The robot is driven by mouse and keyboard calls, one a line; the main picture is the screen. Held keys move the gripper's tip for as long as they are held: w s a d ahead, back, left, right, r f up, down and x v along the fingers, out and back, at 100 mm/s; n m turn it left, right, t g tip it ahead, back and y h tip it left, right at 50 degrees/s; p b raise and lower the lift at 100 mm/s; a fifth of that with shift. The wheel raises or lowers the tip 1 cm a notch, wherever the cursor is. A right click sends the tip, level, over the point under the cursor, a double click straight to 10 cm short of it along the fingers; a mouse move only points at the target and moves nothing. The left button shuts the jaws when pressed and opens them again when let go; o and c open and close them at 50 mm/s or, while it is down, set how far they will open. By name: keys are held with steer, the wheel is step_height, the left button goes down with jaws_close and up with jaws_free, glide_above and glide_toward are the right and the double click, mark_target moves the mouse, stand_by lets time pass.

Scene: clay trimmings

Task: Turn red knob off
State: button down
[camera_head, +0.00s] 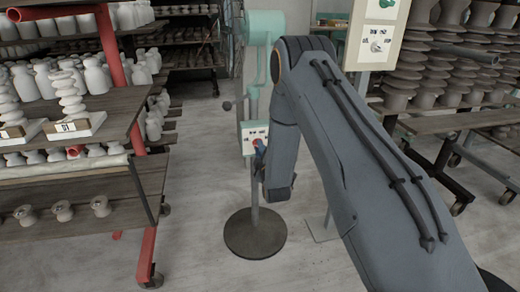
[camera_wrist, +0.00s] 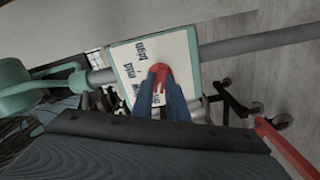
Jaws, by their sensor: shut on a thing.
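The red knob (camera_wrist: 160,72) sits on a pale panel with a green edge (camera_wrist: 128,60) and dark lettering. In the wrist view, my gripper (camera_wrist: 164,84) has its blue fingers shut on the knob, one on each side. In the head view, the panel (camera_head: 246,135) is a small box on a pole stand, and a bit of the red knob (camera_head: 256,142) shows by my gripper (camera_head: 261,148). The fingers hide part of the panel's lettering, and I cannot read the knob's setting.
The stand's round dark base (camera_head: 255,233) is on the floor. A red-framed shelf (camera_head: 114,50) with pale pottery stands at left. Racks of dark clay pieces (camera_head: 410,80) are at right.

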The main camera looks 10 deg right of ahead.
steer(key=c, duration=1.7)
jaws_free()
steer(key=shift+c, duration=0.2)
steer(key=s, duration=0.8)
steer(key=shift+w, duration=0.1)
